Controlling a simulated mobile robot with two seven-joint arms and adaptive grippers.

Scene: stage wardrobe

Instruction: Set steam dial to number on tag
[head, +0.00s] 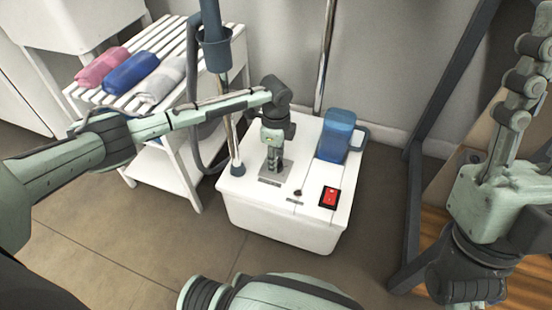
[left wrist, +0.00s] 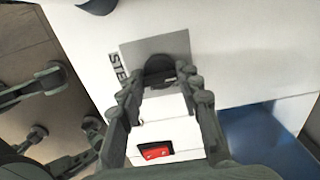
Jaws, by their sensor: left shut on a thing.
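The white steamer base (head: 245,212) stands on the floor in the middle of the head view. My left gripper (head: 273,168) points straight down at the grey dial plate on its top. In the left wrist view, the dark round dial (left wrist: 158,65) sits on a grey plate (left wrist: 132,58) beside partly hidden lettering that reads "STE". My left fingertips (left wrist: 161,84) are shut on the dial from both sides. In the head view the gripper hides the dial, and its setting is not readable. I cannot make out a numbered tag.
A blue water tank (head: 337,134) and red switch (head: 329,196) are on the steamer. A pole (head: 323,62) and hose (head: 193,90) rise behind and left. A slatted white rack (head: 170,43) holds rolled towels. A dark frame (head: 440,105) stands right. Floor in front is partly clear.

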